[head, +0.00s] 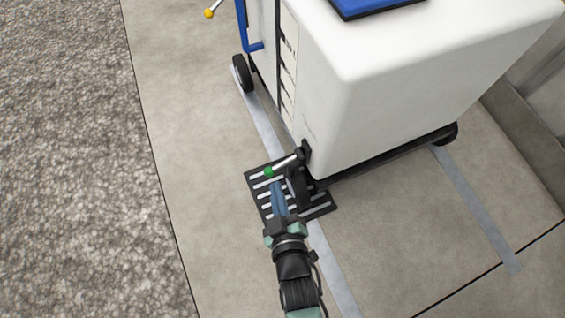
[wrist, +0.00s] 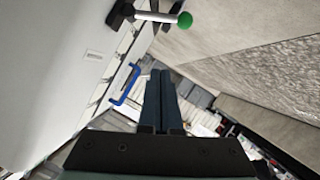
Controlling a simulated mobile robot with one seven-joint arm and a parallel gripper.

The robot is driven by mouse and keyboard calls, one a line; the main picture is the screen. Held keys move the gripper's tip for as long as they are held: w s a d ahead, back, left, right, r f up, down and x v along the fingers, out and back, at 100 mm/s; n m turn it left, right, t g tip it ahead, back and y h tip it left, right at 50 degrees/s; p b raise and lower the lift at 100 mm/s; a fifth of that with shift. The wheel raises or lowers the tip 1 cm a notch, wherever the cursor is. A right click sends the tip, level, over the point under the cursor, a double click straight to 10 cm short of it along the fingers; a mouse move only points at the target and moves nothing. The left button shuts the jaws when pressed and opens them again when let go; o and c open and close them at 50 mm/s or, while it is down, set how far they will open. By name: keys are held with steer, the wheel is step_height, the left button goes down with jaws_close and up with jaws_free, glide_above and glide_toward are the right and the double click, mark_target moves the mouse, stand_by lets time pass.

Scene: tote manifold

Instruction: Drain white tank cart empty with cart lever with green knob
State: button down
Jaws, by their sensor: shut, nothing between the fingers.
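The white tank cart (head: 400,90) fills the upper right of the head view, and its side wall shows at the left of the wrist view (wrist: 50,60). The cart lever (head: 285,163) sticks out near the cart's low front corner and ends in a green knob (head: 268,171). In the wrist view the lever (wrist: 155,16) and green knob (wrist: 185,19) are at the top. My gripper (head: 276,188) is shut and empty, its fingertips just below the knob in the head view and apart from it in the wrist view (wrist: 160,73). Any liquid level is not readable.
A dark floor grate (head: 320,209) lies under the lever. A blue handle (head: 241,20) and a yellow knob (head: 209,13) are at the cart's far end. Black wheels (head: 243,73) stand on the floor. Open concrete lies to the left, with grey gravel (head: 70,170) beyond.

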steer(key=b, duration=0.6)
glide_above(274, 168)
steer(key=s+a, duration=0.2)
step_height(274, 168, down, 4)
steer(key=shift+w+d+f+b, duration=0.25)
steer(key=shift+d+f+b, duration=0.35)
steer(key=shift+f+b, duration=0.35)
steer(key=shift+s+d+f+b, duration=0.1)
steer(key=shift+d+f+b, duration=0.5)
steer(key=shift+f, duration=0.1)
steer(key=shift+f+b, duration=0.8)
steer(key=shift+f, duration=0.15)
steer(key=shift+r, duration=0.1)
